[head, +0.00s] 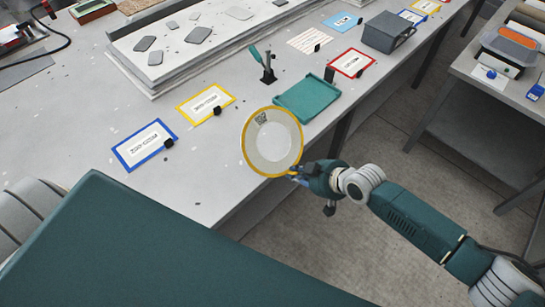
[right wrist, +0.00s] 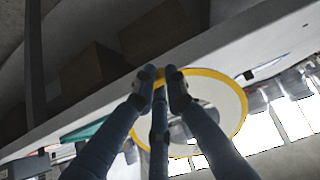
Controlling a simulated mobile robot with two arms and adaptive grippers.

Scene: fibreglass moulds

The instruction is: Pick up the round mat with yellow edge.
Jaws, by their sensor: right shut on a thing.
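The round mat with yellow edge (head: 272,142) is pale with a small dark printed patch near its top. In the head view it stands tilted up in front of the table's near edge. My right gripper (head: 298,174) is shut on the lower right part of its rim. The fingers hide part of the mat there. My left gripper does not show in the head view.
The grey table (head: 215,150) carries a blue-framed card (head: 145,145), a yellow-framed card (head: 206,104), a red-framed card (head: 351,63), a green tray (head: 308,97) and a dark grey box (head: 387,33). Another bench (head: 470,75) stands at the right, with open floor (head: 385,150) between.

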